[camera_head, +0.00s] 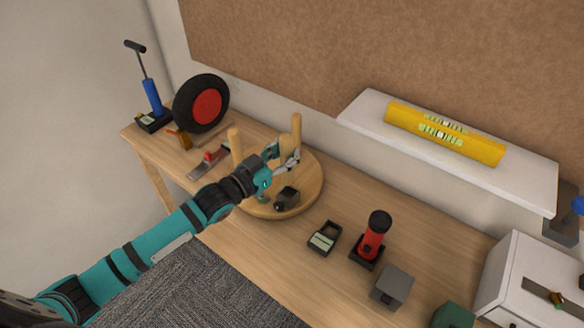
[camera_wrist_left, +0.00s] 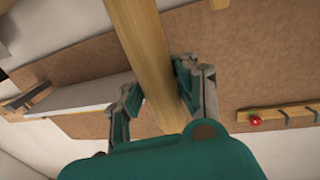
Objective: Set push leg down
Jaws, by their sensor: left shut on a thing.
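A round wooden disc, like a stool seat (camera_head: 308,183), lies on the workbench. One wooden leg (camera_head: 235,146) stands upright at its left side, partly behind my arm. My left gripper (camera_head: 291,158) is over the disc's far side, shut on another wooden leg (camera_head: 297,128), which is roughly upright. In the left wrist view this leg (camera_wrist_left: 148,50) runs between the two fingers (camera_wrist_left: 160,95). Whether its lower end touches the disc is hidden by the gripper. My right gripper is not in view.
The workbench (camera_head: 270,240) holds a blue pump (camera_head: 151,97), a red-hubbed wheel (camera_head: 202,104), a hand plane (camera_head: 208,160), a small black device (camera_head: 324,238), a red torch-like item (camera_head: 373,240) and a grey block (camera_head: 392,287).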

